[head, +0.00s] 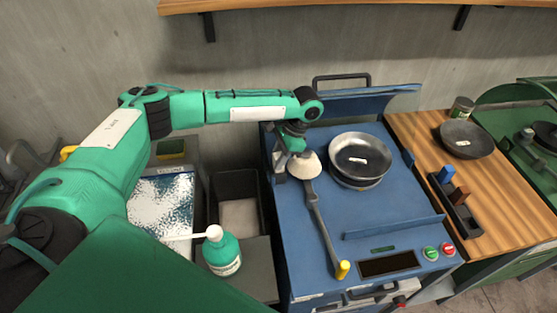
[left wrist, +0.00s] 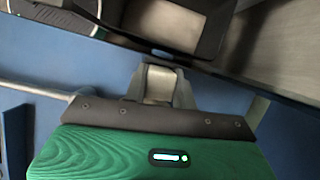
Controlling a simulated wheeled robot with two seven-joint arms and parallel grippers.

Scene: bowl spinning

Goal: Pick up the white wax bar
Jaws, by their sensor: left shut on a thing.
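My left gripper (head: 288,160) is above the left edge of the blue machine, pointing down. In the left wrist view my left gripper (left wrist: 160,72) is shut on a small pale block (left wrist: 159,86), which I take for the white wax bar. Only part of the block shows between the fingers. In the head view the gripper hides it. I cannot tell whether it is clear of the surface beneath. My right gripper is in neither view.
A long-handled tool (head: 323,225) with a pale head lies beside the gripper on the blue machine (head: 400,195). A metal bowl (head: 360,150) stands to its right. An open dark bin (head: 237,187) and a green bottle (head: 222,254) are to the left.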

